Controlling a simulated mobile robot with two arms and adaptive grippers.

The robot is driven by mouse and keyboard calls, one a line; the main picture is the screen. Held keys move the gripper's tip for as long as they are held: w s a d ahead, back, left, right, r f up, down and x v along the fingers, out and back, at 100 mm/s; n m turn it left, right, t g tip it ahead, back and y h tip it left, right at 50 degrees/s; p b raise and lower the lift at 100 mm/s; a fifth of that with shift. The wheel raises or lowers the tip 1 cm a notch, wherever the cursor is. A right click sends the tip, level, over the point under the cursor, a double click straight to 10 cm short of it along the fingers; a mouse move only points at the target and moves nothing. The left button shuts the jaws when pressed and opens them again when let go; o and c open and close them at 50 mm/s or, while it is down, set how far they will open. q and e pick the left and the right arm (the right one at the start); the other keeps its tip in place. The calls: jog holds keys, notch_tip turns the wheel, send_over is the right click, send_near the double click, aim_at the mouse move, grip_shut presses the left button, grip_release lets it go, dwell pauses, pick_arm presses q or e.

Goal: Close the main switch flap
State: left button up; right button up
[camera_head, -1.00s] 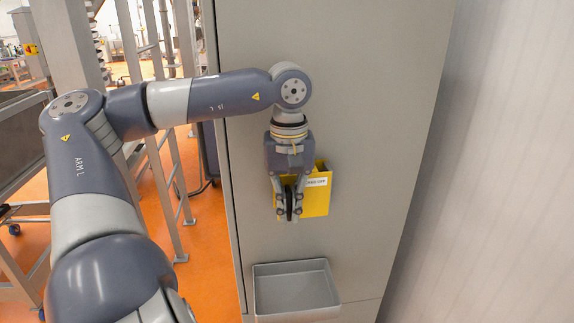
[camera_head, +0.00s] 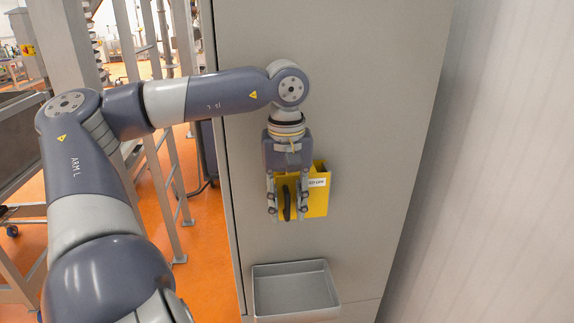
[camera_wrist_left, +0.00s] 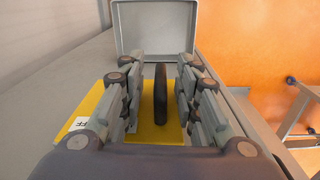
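The yellow main switch flap or box (camera_head: 317,203) is on the front of the grey cabinet, with a white label at its upper right. It also shows in the left wrist view (camera_wrist_left: 148,132). A black upright handle (camera_head: 287,203) is at its front and shows edge-on in the wrist view (camera_wrist_left: 160,95). My left gripper (camera_head: 287,212) points down in front of the yellow part. Its fingers are open, one on each side of the handle, with gaps visible on both sides. The gripper hides part of the yellow face. I cannot tell how far the flap stands open. My right gripper is not in view.
A grey open tray (camera_head: 295,291) sticks out from the cabinet (camera_head: 370,110) below the yellow part. A pale wall (camera_head: 490,200) is at the right. Metal frames (camera_head: 172,150) stand on the orange floor at the left.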

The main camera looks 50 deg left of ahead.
pick_arm(q)
notch_tip(320, 180, up, 12)
jog(key=shift+f, duration=0.1)
dwell(0.5)
jog(key=shift+s, duration=0.1)
dwell(0.4)
